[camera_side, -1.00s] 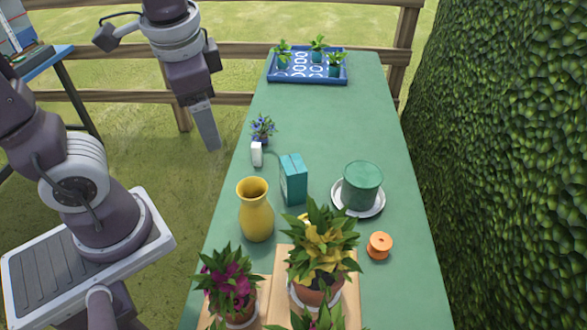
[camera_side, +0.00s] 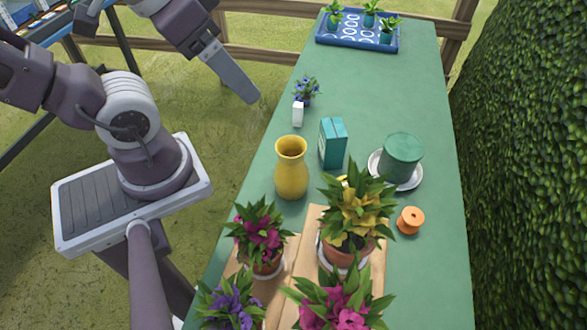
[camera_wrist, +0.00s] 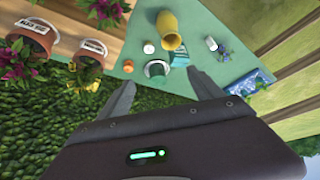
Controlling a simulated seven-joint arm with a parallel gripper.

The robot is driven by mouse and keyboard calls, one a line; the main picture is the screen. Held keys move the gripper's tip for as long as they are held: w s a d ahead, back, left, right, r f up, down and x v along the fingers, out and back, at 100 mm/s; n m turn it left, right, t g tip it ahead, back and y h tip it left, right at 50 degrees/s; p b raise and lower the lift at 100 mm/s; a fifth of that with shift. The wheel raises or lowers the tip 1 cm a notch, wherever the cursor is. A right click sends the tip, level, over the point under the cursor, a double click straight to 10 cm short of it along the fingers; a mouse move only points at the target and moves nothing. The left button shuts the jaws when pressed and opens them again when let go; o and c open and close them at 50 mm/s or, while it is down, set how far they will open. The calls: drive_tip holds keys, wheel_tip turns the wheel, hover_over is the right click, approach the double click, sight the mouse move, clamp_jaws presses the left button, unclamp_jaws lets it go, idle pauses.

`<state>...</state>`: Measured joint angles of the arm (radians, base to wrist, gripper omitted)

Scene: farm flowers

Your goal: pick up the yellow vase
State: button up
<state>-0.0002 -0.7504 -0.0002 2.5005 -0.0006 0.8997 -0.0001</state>
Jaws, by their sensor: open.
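In the wrist view the vase (camera_wrist: 170,30) shows near the top, beyond my fingers. My gripper (camera_side: 238,80) is off the table's left edge, up and left of the vase in the side view and apart from it. In the wrist view my gripper (camera_wrist: 160,78) has its two fingers spread, with nothing held between them.
A teal box (camera_side: 332,143) stands close right of the vase. A green pot (camera_side: 402,156) on a white saucer and an orange spool (camera_side: 410,220) are farther right. Potted flowers (camera_side: 352,215) crowd the front.

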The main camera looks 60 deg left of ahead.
drive_tip(key=o, duration=0.6)
drive_tip(key=shift+c, duration=0.2)
drive_tip(key=w+a+f+n+g+h, duration=0.2)
drive_tip(key=w+f+n+g, duration=0.3)
drive_tip(key=w, duration=0.3)
drive_tip(key=w+a+f+n+h, duration=0.1)
drive_tip(key=a+f+n+h, duration=0.2)
drive_tip(key=f, duration=0.4)
drive_tip(key=w+a+f+n+h, duration=0.2)
drive_tip(key=f+n+h, duration=0.1)
drive_tip(key=f, duration=0.4)
drive_tip(key=w+a+f+n+g+h, duration=0.1)
drive_tip(key=w+a+f+n+h, duration=0.1)
drive_tip(key=f, duration=0.5)
drive_tip(key=shift+w+a+f+n+h, duration=0.15)
drive_tip(key=shift+a+n+h, duration=0.1)
drive_tip(key=shift+a+n, duration=0.3)
drive_tip(key=shift+w+a+n+h, duration=0.1)
drive_tip(key=shift+a+n+h, duration=0.2)
drive_tip(key=shift+n, duration=0.35)
drive_tip(key=n+t+h, duration=0.2)
drive_tip(key=n+t, duration=0.1)
drive_tip(key=n, duration=0.1)
approach(302, 192)
drive_tip(key=shift+n, duration=0.4)
drive_tip(key=x, duration=0.6)
drive_tip(key=shift+a+f, duration=0.2)
drive_tip(key=shift+f, duration=0.05)
drive_tip(key=shift+c, duration=0.2)
